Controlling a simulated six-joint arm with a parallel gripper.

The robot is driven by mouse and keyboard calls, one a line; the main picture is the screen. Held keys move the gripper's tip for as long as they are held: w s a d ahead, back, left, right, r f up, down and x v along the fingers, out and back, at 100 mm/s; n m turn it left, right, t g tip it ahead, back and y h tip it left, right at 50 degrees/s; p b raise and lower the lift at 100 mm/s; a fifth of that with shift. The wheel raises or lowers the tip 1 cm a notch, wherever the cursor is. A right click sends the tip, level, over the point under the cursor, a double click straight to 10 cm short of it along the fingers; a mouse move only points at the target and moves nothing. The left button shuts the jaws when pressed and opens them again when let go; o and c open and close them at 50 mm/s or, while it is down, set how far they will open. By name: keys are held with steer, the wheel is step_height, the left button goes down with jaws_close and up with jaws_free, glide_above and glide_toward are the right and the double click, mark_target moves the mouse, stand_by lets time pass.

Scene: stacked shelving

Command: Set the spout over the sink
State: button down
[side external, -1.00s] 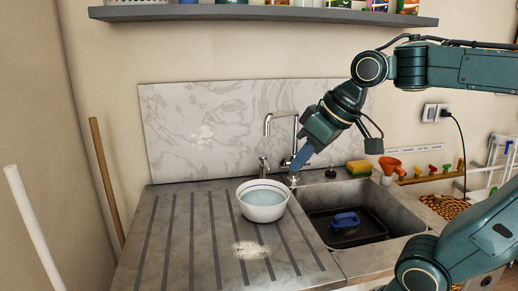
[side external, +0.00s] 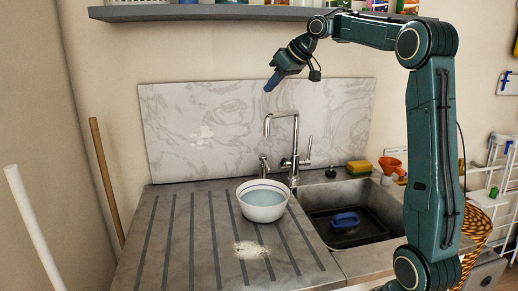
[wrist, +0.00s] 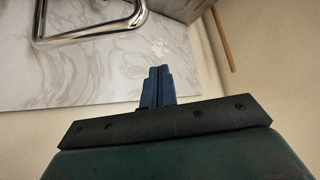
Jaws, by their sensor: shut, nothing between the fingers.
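The chrome tap stands behind the counter, and its spout (side external: 282,116) points left, with its downturned end behind the bowl and left of the sink. A side lever (side external: 308,150) rises at the right of its body. The sink basin (side external: 385,197) lies to the right of the tap. My gripper (side external: 268,88) is above and left of the spout, in front of the wall, shut, empty and apart from the tap. In the wrist view the shut blue fingers (wrist: 160,72) point past the bent chrome spout (wrist: 90,35) at upper left.
A white bowl (side external: 262,213) of bluish liquid stands on the grooved drainboard (side external: 175,250). A dark tray (side external: 318,222) with a blue-handled brush (side external: 345,221) lies in the sink. A yellow sponge (side external: 358,167) and orange funnel (side external: 392,166) sit behind it. A shelf (side external: 200,13) hangs above.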

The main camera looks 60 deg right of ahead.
steer(key=d, duration=0.6)
steer(key=shift+w+d+f, duration=0.25)
steer(key=shift+f, duration=0.05)
steer(key=shift+w+f, duration=0.5)
steer(key=shift+f, duration=0.85)
steer(key=shift+w+f, duration=0.45)
steer(key=shift+f, duration=0.9)
steer(key=shift+w+f, duration=0.5)
steer(key=shift+f, duration=0.85)
steer(key=shift+s, duration=0.2)
